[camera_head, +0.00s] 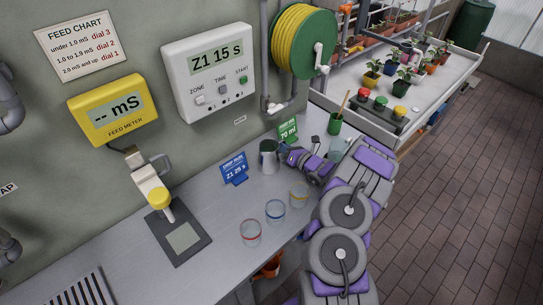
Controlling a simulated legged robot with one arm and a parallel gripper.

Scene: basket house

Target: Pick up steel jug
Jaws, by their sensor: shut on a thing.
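The steel jug (268,158) stands upright on the grey bench near the wall, between the blue sign and the green sign. My gripper (284,157) reaches in from the right, at the jug's right side, and is shut on it. The fingertips are small and partly hidden against the jug. The jug's base appears at bench level; I cannot tell whether it is lifted.
Several clear cups, including a red-banded cup (250,232), stand along the bench's front edge. A blue sign (234,169) is left of the jug and a green sign (288,130) is behind. A feed meter probe (159,198) stands further left.

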